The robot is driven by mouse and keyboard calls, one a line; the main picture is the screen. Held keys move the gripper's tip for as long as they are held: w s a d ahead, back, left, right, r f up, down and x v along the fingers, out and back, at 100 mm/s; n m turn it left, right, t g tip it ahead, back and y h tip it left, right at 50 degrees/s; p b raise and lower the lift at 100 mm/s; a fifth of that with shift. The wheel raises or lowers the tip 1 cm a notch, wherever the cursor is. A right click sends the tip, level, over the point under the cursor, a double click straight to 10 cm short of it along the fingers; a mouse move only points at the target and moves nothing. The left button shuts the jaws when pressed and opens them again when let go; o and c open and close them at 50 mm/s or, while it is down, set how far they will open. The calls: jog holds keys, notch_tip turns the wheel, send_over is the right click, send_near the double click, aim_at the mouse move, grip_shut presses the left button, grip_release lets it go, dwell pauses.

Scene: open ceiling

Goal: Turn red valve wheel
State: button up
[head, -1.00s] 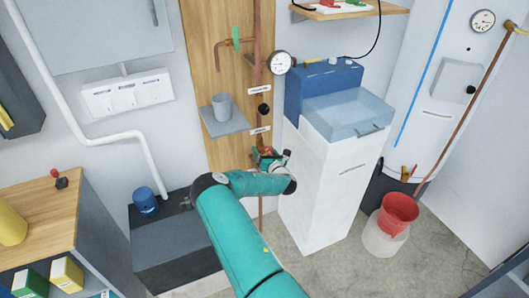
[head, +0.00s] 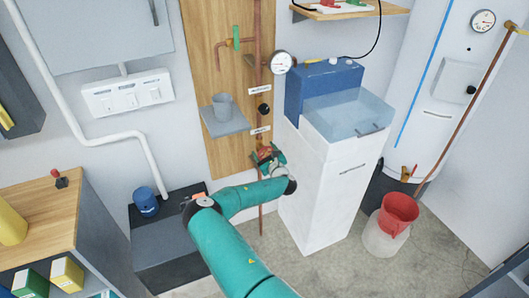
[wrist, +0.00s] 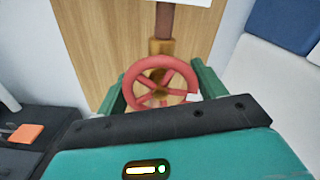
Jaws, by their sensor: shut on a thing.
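The red valve wheel (wrist: 161,65) is a spoked ring on a brass fitting (wrist: 161,47) of a copper pipe, seen in the wrist view. In the head view the wheel (head: 265,153) is small and partly covered by my gripper (head: 269,158). My gripper (wrist: 161,90) has its green fingers on the left and right of the wheel and is shut on it. The lower part of the wheel is hidden behind the gripper body in the wrist view.
A white cabinet with a clear-lidded blue unit (head: 345,108) stands close to the right of the pipe. A grey shelf with a cup (head: 222,106) is on the wooden board above left. A dark bench with a blue pot (head: 146,202) is at lower left.

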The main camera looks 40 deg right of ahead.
dwell(0.4)
jog(key=o, duration=1)
jog(key=shift+c, duration=0.2)
jog(key=v, duration=1.4)
jog(key=shift+w+r, duration=0.1)
